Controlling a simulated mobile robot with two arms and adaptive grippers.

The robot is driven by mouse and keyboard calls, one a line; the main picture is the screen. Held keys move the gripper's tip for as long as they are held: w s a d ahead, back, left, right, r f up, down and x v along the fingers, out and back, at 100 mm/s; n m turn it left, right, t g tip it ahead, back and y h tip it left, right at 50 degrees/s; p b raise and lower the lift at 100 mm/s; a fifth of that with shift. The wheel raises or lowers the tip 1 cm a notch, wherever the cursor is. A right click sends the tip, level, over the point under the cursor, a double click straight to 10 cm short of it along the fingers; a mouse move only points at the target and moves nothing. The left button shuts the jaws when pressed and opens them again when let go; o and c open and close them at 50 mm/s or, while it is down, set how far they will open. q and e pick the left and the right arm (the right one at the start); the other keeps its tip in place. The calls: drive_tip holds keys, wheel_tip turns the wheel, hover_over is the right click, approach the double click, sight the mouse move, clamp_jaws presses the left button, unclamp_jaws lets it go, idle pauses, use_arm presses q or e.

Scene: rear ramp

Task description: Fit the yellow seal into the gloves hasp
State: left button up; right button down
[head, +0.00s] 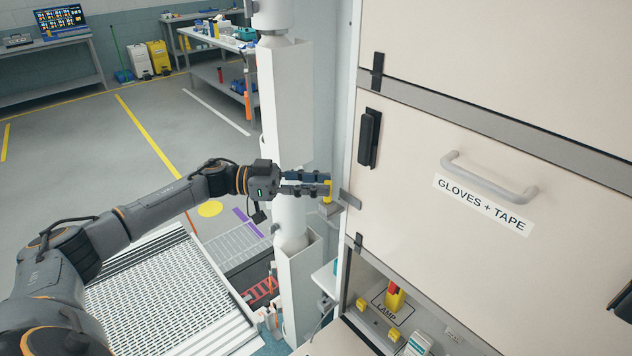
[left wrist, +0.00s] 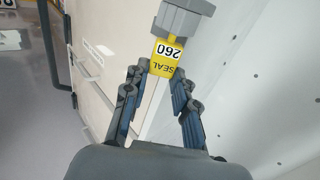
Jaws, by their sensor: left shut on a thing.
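My left gripper (head: 322,185) is shut on the yellow seal (head: 327,189), beside the left edge of the door labelled GLOVES + TAPE (head: 570,215). In the head view a grey hasp plate (head: 350,199) sticks out from the door edge near the seal. My right gripper is not in view.
Below the door, an open compartment marked LAMP (head: 385,312) holds yellow pieces (head: 394,335) and a red-and-yellow item (head: 394,295). A white post (head: 289,100) stands just behind my gripper. A slatted ramp (head: 165,295) lies below my arm. Benches (head: 45,45) stand far back.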

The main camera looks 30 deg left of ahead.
use_arm(q)
drive_tip(key=shift+f, duration=0.6)
drive_tip(key=o, duration=0.9)
drive_tip(key=shift+r, duration=0.1)
drive_tip(key=v, duration=1.2)
